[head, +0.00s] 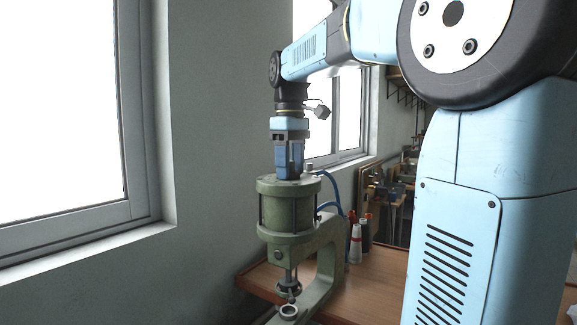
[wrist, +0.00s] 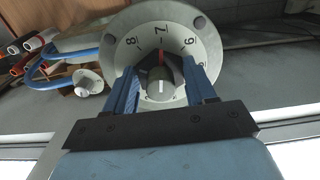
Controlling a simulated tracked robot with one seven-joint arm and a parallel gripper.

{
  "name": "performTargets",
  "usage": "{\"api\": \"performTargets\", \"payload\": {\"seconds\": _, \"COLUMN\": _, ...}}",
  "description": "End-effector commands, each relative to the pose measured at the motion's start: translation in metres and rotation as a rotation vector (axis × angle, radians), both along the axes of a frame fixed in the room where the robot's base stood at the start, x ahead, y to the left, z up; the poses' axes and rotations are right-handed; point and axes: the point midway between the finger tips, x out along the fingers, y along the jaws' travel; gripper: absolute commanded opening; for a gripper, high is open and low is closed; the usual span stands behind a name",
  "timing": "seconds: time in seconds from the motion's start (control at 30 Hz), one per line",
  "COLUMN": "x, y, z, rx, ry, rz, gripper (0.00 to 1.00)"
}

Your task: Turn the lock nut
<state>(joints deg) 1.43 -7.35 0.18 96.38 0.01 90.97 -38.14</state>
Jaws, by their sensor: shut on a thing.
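The lock nut (wrist: 178,76) appears as a dark piece around the grey knob at the centre of a round pale dial (wrist: 204,46) in the wrist view. The dial carries numerals including 8, 7 and 6, and a red line points toward the 7. My gripper (wrist: 161,78) has its two blue fingers shut on the dark nut, one on each side. In the head view my gripper (head: 290,174) points straight down onto the top of the green press cylinder (head: 288,208). The nut is hidden there.
The green press frame (head: 326,262) stands on a wooden bench (head: 385,290). A blue hose (head: 331,181) curves beside the cylinder. Bottles (head: 355,243) stand behind it. A wall and window (head: 60,120) are at left. A small ring part (head: 289,311) sits below the press rod.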

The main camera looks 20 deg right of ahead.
Motion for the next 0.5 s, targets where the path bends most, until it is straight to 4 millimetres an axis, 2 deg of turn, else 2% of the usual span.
{"api": "performTargets", "payload": {"seconds": 0.1, "x": -0.0001, "y": 0.0011, "z": 0.0004, "rx": 0.001, "ry": -0.001, "rz": 0.003, "gripper": 0.25}}
{"api": "performTargets", "payload": {"seconds": 0.13, "x": -0.0001, "y": 0.0011, "z": 0.0004, "rx": 0.001, "ry": -0.001, "rz": 0.003, "gripper": 0.57}}
{"api": "performTargets", "payload": {"seconds": 0.37, "x": -0.0001, "y": 0.0006, "z": 0.0002, "rx": 0.001, "ry": -0.001, "rz": 0.001, "gripper": 0.79}}
{"api": "performTargets", "payload": {"seconds": 0.5, "x": -0.0001, "y": 0.0003, "z": 0.0001, "rx": 0.0, "ry": 0.0, "rz": 0.0, "gripper": 0.81}}
